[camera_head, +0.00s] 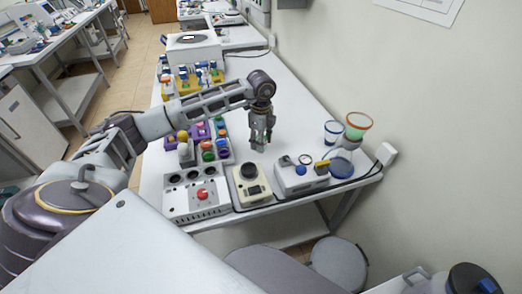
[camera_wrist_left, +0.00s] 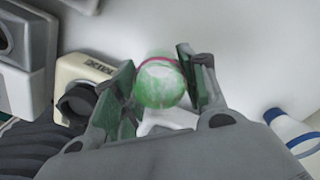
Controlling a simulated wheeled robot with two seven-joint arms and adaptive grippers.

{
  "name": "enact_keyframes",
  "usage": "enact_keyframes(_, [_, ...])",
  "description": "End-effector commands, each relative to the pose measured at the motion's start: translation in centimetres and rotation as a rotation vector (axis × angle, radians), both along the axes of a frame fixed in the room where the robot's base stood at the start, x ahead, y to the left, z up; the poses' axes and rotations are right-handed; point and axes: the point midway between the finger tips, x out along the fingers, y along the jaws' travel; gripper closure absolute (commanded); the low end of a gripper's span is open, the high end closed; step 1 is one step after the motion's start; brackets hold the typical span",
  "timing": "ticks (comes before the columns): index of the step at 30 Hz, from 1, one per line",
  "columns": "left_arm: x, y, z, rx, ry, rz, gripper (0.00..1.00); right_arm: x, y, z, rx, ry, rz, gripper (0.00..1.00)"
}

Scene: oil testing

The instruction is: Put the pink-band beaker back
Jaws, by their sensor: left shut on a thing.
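The pink-band beaker (camera_wrist_left: 160,82) shows in the left wrist view, with a pink ring near its rim and green contents. It sits between the two fingers of my left gripper (camera_wrist_left: 155,95), which is shut on it. In the head view my left gripper (camera_head: 262,143) points down over the white table, behind the small instruments. The beaker is mostly hidden by the fingers there, and its height above the table is hard to tell. My right gripper is not in view.
A blue-rimmed beaker (camera_head: 333,131) and an orange-rimmed green funnel-like vessel (camera_head: 358,124) stand at the right. A cream device (camera_head: 250,186), a grey device (camera_head: 301,178) and a white box with a red knob (camera_head: 197,199) line the front edge. Coloured racks (camera_head: 196,83) stand behind.

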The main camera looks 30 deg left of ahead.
Motion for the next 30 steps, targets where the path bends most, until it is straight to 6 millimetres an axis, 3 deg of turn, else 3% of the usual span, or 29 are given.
enact_keyframes(14, [0.0,0.0,-4.6,0.001,0.002,0.000,0.83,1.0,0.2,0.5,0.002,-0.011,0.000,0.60])
enact_keyframes(21, [0.0,0.0,-4.9,0.001,0.000,-0.001,0.83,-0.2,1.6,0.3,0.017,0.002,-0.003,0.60])
enact_keyframes(29, [0.0,0.0,-5.2,0.000,0.001,0.000,0.83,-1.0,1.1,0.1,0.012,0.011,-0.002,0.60])
enact_keyframes(30, [0.0,0.0,-5.2,0.000,0.001,0.000,0.57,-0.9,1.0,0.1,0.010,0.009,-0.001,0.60])
